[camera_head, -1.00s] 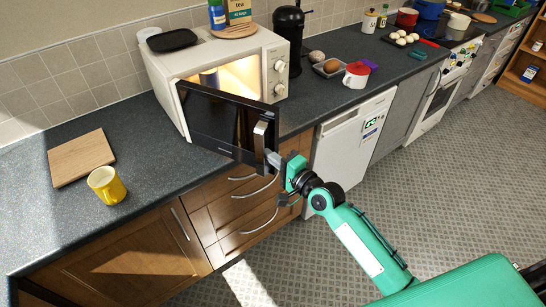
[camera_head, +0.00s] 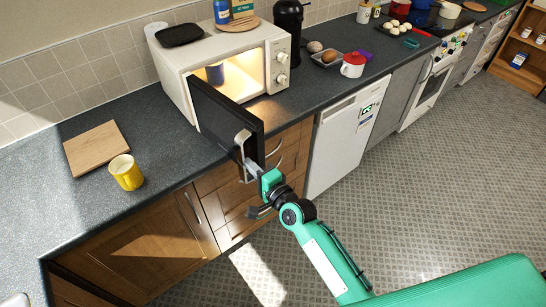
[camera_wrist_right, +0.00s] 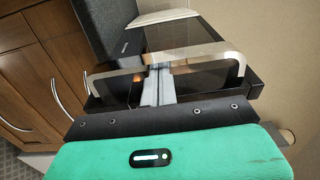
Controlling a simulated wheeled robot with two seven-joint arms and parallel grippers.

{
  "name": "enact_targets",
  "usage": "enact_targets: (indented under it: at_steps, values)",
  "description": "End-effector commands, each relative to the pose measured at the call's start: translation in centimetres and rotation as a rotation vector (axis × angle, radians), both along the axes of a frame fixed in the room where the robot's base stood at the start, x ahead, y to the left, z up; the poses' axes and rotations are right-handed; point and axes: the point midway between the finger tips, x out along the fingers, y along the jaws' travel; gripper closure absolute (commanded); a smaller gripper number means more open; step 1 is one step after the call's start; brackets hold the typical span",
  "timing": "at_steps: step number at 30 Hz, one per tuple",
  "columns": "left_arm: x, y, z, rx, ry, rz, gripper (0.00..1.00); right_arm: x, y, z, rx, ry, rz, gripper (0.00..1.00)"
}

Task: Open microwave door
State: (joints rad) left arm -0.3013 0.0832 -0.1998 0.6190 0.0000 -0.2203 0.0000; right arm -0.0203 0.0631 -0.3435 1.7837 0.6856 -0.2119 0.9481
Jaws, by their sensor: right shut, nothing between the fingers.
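The white microwave (camera_head: 178,65) stands on the counter with its lit inside showing. Its black door (camera_head: 222,112) is hinged at the left and stands wide open, sticking out past the counter edge. The silver door handle (camera_head: 240,144) is at the door's outer end; it also shows in the right wrist view (camera_wrist_right: 103,74). My right gripper (camera_head: 252,166) is at the handle with its fingers shut and nothing between them. In the right wrist view the fingers (camera_wrist_right: 158,74) meet the handle bar's middle; exact contact is hard to tell. My left gripper is out of view.
A yellow mug (camera_head: 126,172) and a wooden board (camera_head: 95,148) are on the counter at left. A dark plate (camera_head: 180,35) and a round board (camera_head: 238,24) with containers sit on the microwave. Drawers lie below the door; the floor (camera_head: 400,190) at right is clear.

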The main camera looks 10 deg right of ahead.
Motion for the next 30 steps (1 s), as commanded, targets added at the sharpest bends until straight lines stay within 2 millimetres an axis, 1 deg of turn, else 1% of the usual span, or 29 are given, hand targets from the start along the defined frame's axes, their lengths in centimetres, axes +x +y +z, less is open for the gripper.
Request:
enact_targets:
  at_steps: [1, 3, 6, 9, 12, 18, 30]
  values:
    - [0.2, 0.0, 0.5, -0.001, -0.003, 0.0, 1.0, -0.5, 1.6, 0.3, 0.007, 0.002, 0.01, 1.0]
    - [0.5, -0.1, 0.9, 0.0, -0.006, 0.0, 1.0, -1.1, 3.2, 0.3, 0.005, 0.003, 0.016, 1.0]
    - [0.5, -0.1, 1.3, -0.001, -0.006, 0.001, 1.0, -1.7, 5.0, 0.2, 0.005, 0.004, 0.018, 1.0]
    - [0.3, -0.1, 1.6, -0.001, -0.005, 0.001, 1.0, -2.2, 6.4, 0.2, 0.004, 0.002, 0.019, 1.0]
    - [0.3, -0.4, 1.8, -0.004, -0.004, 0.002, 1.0, -2.5, 7.4, 0.1, 0.002, 0.002, 0.019, 1.0]
    - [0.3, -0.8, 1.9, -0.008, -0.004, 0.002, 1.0, -2.8, 8.3, 0.0, 0.001, 0.002, 0.018, 1.0]
    - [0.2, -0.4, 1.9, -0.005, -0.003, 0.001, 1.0, -2.8, 8.4, 0.0, 0.001, 0.0, 0.018, 1.0]
